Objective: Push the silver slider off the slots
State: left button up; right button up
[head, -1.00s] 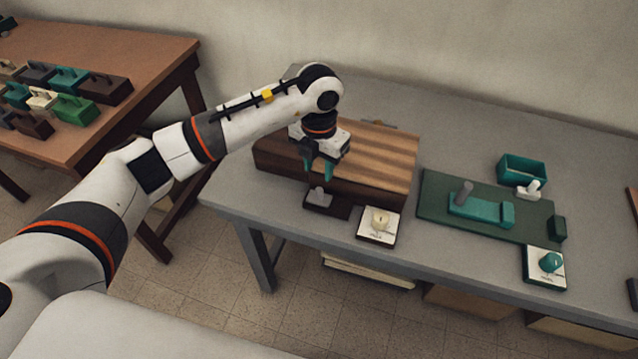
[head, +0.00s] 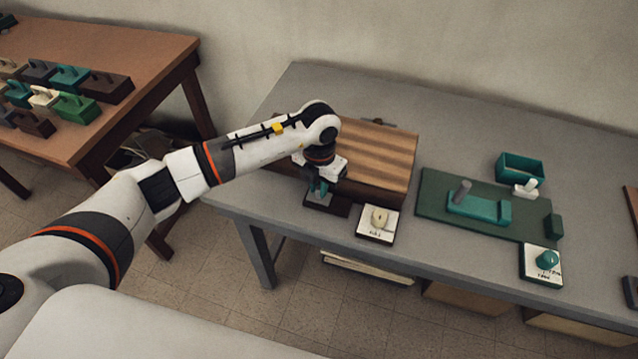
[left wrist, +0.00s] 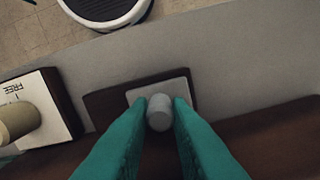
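The silver slider is a pale grey plate with a round grey knob (left wrist: 159,113) on a dark brown base (head: 341,208), at the front of a brown wooden box (head: 392,150). My left gripper (head: 319,192) points down at it, with teal fingers on both sides of the knob. In the left wrist view the fingertips (left wrist: 160,103) sit against the knob's sides, with no clear gap. The fingers hide part of the plate. Any slots under the slider cannot be made out. My right gripper is not in view.
A cream knob on a labelled white block (head: 376,223) stands just right of the slider. Farther right are a green board (head: 436,190) with a teal slider, a teal bin (head: 521,168) and a teal-knobbed block (head: 541,265). The grey table's front edge (head: 290,225) is close.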

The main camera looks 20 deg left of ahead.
aim_at(341, 204)
pick_arm(q)
grip_shut()
jog(key=d+b, duration=0.2)
jog(key=d, duration=0.3)
jog(key=shift+d, duration=0.25)
jog(key=shift+a, duration=0.1)
jog(key=shift+o, duration=1.5)
grip_release()
jog(key=o, duration=0.4)
jog(key=shift+d, duration=0.2)
jog(key=shift+o, duration=0.2)
jog(key=shift+a+r, duration=0.1)
